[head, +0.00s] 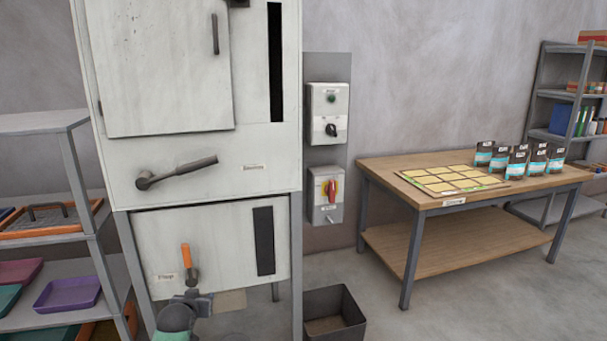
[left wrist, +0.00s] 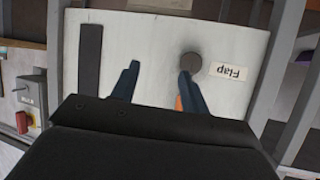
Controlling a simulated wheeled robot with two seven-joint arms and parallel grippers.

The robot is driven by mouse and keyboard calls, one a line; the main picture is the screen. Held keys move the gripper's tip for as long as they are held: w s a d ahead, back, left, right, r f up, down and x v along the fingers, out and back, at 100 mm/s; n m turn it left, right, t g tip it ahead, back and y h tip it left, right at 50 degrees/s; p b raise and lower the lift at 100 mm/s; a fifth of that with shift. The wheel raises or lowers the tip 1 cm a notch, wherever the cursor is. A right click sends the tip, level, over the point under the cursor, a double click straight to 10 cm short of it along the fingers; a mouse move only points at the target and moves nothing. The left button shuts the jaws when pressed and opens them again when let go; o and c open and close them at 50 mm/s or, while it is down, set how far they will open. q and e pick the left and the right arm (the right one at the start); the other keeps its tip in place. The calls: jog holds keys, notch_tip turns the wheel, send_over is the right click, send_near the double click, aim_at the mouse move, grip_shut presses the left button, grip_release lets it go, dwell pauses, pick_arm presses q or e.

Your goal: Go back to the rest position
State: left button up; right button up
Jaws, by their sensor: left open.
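My left gripper (head: 190,294) is low in front of the machine's lower flap (head: 220,240), just below the flap's orange-and-dark handle (head: 187,257) in the head view. In the left wrist view my left gripper (left wrist: 158,82) is open, with nothing visible between its fingers. One finger overlaps the handle's dark round hub (left wrist: 191,58), and a bit of orange shows beside that finger. I cannot tell whether the finger touches the handle. The label "Flap" (left wrist: 234,72) is next to the hub. My right gripper is not in view.
A grey shelf with coloured trays (head: 68,293) stands close at the left. A dark open bin (head: 334,331) is on the floor right of the machine. Switch boxes (head: 328,112) are on the wall. A wooden table (head: 400,165) holds a gridded board and several bags. Floor between bin and table is clear.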

pick_arm(q)
jog(key=s+d+f+m+g+h+p, duration=0.1)
jog(key=s+d+g+p, duration=0.3)
jog(key=s, duration=0.9)
jog(key=s+d+f+g+b, duration=0.1)
jog(key=s+d, duration=0.5)
jog(key=s, duration=0.6)
jog(key=s+d+f+m+g+h+p, duration=0.1)
jog(key=s+d+g+p, duration=0.15)
jog(key=s+d, duration=0.7)
jog(key=s+a+f+g, duration=0.1)
jog(key=s+f, duration=0.1)
jog(key=s, duration=0.7)
jog(key=s+a+f+g+p, duration=0.1)
jog(key=s+f+g, duration=0.1)
jog(key=s, duration=0.6)
jog(key=shift+s+f, duration=0.35)
jog(key=shift+f, duration=0.1)
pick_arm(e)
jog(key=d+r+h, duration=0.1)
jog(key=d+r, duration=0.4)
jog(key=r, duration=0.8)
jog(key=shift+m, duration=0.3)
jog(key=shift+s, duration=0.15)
